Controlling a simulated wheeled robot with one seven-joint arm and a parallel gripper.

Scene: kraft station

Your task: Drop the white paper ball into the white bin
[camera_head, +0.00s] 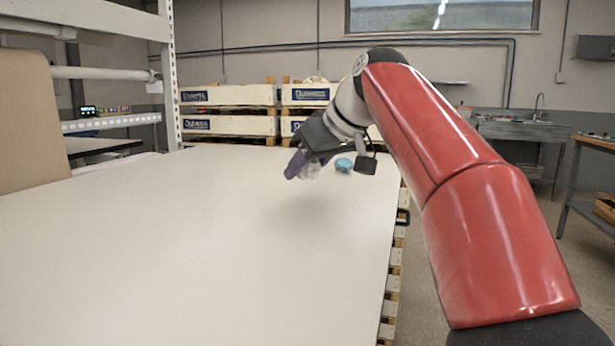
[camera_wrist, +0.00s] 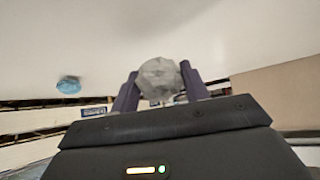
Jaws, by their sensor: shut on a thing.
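The white paper ball (camera_wrist: 158,78) is a crumpled, greyish-white lump between the two purple fingers of my gripper (camera_wrist: 160,92) in the wrist view. My gripper is shut on it. In the head view my gripper (camera_head: 306,168) is above the far right part of the white table, and the paper ball (camera_head: 313,171) shows only in part beside the fingers. The ball appears held above the table top. I see no white bin that I can make out in either view.
A blue crumpled object (camera_head: 344,164) lies on the white table (camera_head: 190,240) near its far right edge, close to my gripper; it also shows in the wrist view (camera_wrist: 69,85). A cardboard panel (camera_head: 30,120) stands at the left. The table's middle and front are clear.

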